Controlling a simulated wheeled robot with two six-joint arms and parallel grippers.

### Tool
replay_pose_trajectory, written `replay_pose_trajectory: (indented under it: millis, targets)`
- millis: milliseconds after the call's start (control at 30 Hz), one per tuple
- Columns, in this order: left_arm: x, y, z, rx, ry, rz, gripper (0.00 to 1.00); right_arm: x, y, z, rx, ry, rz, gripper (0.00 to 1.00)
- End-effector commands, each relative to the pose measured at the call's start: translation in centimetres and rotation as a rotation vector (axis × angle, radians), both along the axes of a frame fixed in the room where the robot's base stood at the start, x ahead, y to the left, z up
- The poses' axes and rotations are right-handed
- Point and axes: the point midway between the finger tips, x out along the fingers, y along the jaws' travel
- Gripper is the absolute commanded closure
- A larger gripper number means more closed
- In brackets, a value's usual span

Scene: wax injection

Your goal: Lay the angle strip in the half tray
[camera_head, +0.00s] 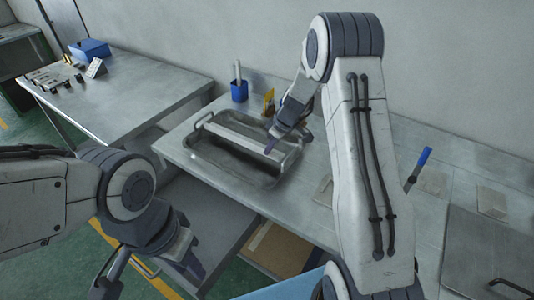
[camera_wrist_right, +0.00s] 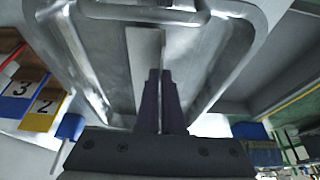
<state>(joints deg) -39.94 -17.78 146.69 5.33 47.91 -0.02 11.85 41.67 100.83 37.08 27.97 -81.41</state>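The half tray (camera_head: 187,140) is a shallow metal tray with wire handles on the bench. The angle strip (camera_head: 236,136), a long pale grey bar, runs lengthwise within the tray's outline. In the right wrist view the strip (camera_wrist_right: 145,75) stretches away from the fingers toward the tray's far end wall. My right gripper (camera_head: 272,141) is at the strip's near right end, and its dark fingers (camera_wrist_right: 161,100) are closed on the strip's thin upright flange. I cannot tell if the strip touches the tray floor. My left gripper (camera_head: 191,262) hangs low in front of the bench, away from the tray; its finger gap is unclear.
A blue cup (camera_head: 239,91) and yellow tags (camera_head: 268,103) stand behind the tray. A blue-handled tool (camera_head: 419,166) and flat blocks lie to the right. A second table (camera_head: 130,95) stands at the left. A cardboard box (camera_head: 276,250) sits below the bench.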

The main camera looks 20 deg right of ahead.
Motion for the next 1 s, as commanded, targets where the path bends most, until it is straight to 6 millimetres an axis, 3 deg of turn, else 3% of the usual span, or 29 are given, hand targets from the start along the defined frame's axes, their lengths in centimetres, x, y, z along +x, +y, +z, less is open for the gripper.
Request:
replay_pose_trajectory:
  millis: [300, 667, 767, 1000]
  targets:
    - [0.0, 0.0, 0.3, 0.000, 0.000, 0.000, 0.68, -0.1, 0.0, -3.7, 0.000, 0.002, 0.000, 1.00]
    - [0.0, 0.0, -0.2, 0.000, 0.000, 0.000, 0.68, 0.0, 0.0, -4.1, -0.002, 0.000, 0.001, 1.00]
    - [0.0, 0.0, 0.0, 0.000, 0.000, 0.000, 0.68, 0.0, 0.0, -4.0, -0.001, 0.001, 0.000, 0.69]
    - [0.0, 0.0, 0.0, 0.000, 0.000, 0.000, 0.68, -0.1, 0.0, -3.9, -0.001, 0.001, 0.000, 0.66]
